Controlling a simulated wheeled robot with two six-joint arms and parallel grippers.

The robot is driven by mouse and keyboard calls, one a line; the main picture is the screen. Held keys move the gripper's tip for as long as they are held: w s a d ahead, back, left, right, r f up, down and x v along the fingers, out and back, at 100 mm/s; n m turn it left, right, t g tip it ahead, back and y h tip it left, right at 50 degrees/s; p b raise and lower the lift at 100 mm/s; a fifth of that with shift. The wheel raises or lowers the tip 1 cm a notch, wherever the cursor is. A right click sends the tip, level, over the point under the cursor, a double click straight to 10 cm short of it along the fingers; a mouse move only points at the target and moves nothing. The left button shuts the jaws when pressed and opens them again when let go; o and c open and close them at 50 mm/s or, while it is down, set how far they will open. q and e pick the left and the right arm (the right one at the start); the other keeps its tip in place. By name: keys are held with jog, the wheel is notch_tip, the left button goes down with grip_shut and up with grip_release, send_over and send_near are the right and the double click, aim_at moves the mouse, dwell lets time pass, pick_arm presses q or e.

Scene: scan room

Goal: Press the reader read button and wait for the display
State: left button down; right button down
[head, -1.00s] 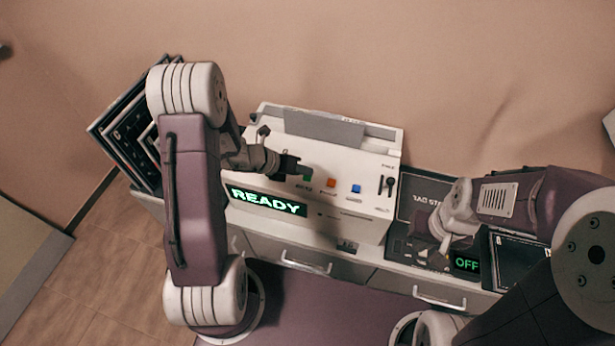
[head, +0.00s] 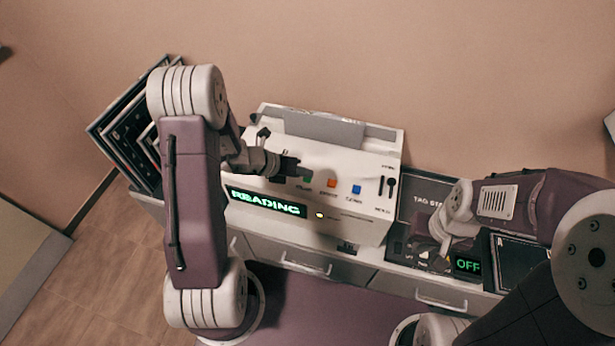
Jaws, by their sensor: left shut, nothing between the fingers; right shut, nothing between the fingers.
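The white reader (head: 352,160) stands on the counter in the middle of the head view. Its display (head: 266,202) shows green text, "READING", and a small amber light (head: 319,215) glows to the right of it. A row of buttons sits on the reader: a green button (head: 307,179), an orange button (head: 331,183) and a blue button (head: 356,188). My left gripper (head: 296,170) is shut with its tip beside the green button; whether it touches cannot be told. My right gripper (head: 440,246) is shut over the tag station at the right, away from the reader.
Dark stacked frames (head: 125,140) lean at the left end of the counter. The tag station (head: 420,208) at the right has a small display reading "OFF" (head: 467,265). Drawers with handles (head: 305,266) run along the counter front.

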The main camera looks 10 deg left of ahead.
aim_at(304, 179)
pick_arm(q)
jog(key=shift+f, duration=0.15)
dwell(0.3)
jog(key=shift+r+p, duration=0.8)
jog(key=shift+r, duration=0.2)
notch_tip(304, 179, up, 5)
jog(key=p, duration=0.4)
jog(key=shift+p, duration=0.35)
